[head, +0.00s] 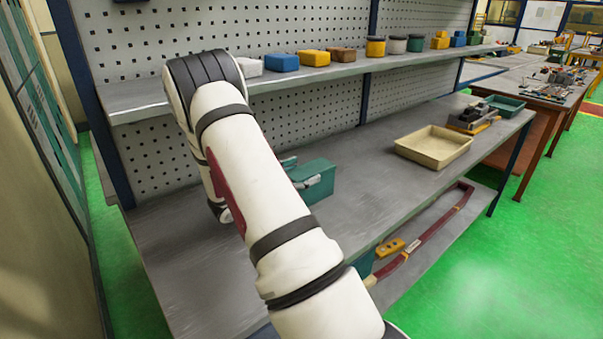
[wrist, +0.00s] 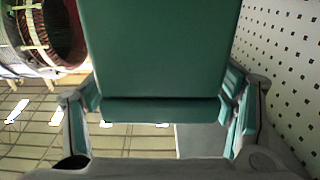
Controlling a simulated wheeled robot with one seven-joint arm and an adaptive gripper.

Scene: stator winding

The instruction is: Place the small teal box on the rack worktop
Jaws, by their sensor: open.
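The small teal box (head: 318,187) is on the rack worktop (head: 380,190), just right of my arm in the head view. My arm hides its left part. In the wrist view the teal box (wrist: 160,55) fills the upper middle, between the two fingers. My gripper (wrist: 160,108) is open, with one finger on each side of the box and visible space near the fingers. In the head view my gripper (head: 301,171) is mostly hidden behind my arm; parts of its fingers show against the box. Whether the fingers touch the box cannot be told.
A beige tray (head: 433,147) stands to the right on the worktop, with a dark metal part (head: 472,117) and a green tray (head: 504,106) beyond. The upper shelf (head: 140,103) carries several small boxes and cans above. A perforated back panel (head: 290,110) closes the rear.

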